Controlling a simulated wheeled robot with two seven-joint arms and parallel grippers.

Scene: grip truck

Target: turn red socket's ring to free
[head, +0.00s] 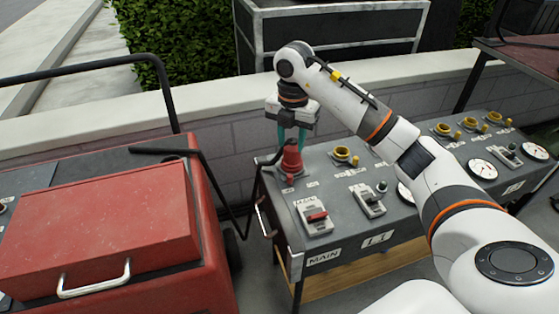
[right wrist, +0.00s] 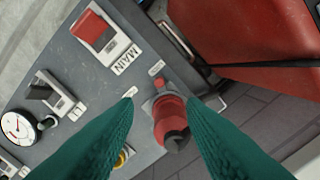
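The red socket (head: 291,165) stands at the far left corner of the grey panel (head: 322,178), with a red plug-like body rising from it and a black cable at its top. My right gripper (head: 292,140) is above it, pointing down, with its teal fingers either side of the red body's top. In the right wrist view the red socket (right wrist: 170,125) shows between the two teal fingers (right wrist: 160,115), which are spread with gaps on both sides. A small red peg (right wrist: 158,83) sits beside the socket. My left gripper is not in view.
A red switch labelled MAIN (head: 317,215) and a grey switch (head: 369,200) are on the panel. Yellow sockets (head: 343,154) and gauges (head: 482,169) lie further right. A red cart (head: 100,230) stands left. A black cable runs between cart and panel.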

